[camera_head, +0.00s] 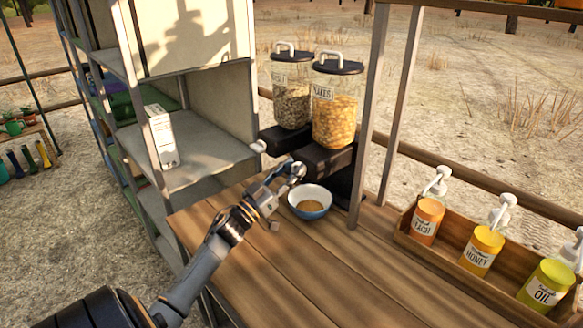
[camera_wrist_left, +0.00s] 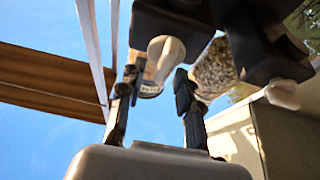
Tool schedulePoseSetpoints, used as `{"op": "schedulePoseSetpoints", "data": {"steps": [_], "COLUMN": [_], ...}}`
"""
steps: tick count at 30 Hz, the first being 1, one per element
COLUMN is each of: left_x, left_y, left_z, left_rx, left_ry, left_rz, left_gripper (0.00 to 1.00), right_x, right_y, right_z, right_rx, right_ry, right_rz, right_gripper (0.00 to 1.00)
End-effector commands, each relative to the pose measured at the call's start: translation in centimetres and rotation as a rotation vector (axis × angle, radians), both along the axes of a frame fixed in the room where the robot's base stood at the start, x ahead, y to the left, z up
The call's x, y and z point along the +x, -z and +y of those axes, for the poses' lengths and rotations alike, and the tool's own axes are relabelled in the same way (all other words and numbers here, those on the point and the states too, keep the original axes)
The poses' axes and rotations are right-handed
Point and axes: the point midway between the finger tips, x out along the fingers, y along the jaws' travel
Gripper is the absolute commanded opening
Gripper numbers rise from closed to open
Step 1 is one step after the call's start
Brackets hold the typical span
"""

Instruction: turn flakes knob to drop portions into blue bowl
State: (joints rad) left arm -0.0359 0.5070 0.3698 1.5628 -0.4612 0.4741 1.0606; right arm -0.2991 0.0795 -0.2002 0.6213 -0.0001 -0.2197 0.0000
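The flakes dispenser (camera_head: 334,108) is a clear jar of orange flakes with a black lid and a black base, at the back of the wooden counter. Its pale knob (camera_head: 298,169) sticks out at the front. The blue bowl (camera_head: 310,203) stands upright below on the counter, with some brown food in it. My left gripper (camera_head: 290,174) is right at the knob. In the left wrist view, a pale knob (camera_wrist_left: 165,56) shows between the two spread fingertips (camera_wrist_left: 158,78); I cannot tell whether they press on it. My right gripper is out of view.
A second dispenser (camera_head: 291,90) stands left of the flakes, its own knob (camera_head: 258,147) close by. Grey shelves (camera_head: 190,165) with a white carton rise at the left. A wooden tray (camera_head: 470,285) of pump bottles is at the right. The front counter is clear.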

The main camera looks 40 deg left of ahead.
Motion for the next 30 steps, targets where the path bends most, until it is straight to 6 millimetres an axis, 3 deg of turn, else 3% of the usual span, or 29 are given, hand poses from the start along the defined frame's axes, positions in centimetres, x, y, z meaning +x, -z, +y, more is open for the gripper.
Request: {"op": "schedulePoseSetpoints", "data": {"steps": [10, 15, 30], "left_x": [0.40, 0.38, 0.37], "left_y": [-0.10, -0.09, 0.60], "left_z": [-0.05, -0.05, -0.20], "left_rx": [0.000, 0.000, 0.041], "left_ry": [0.000, 0.000, 0.002], "left_rz": [0.001, 0.001, 0.009], "left_gripper": [0.34, 0.00, 0.00], "right_x": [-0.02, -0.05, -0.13], "right_y": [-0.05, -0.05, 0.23], "right_z": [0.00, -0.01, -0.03], "right_rx": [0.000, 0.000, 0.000], "right_ry": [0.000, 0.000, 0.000], "right_rz": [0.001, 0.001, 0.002], "right_gripper": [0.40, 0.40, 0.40]}}
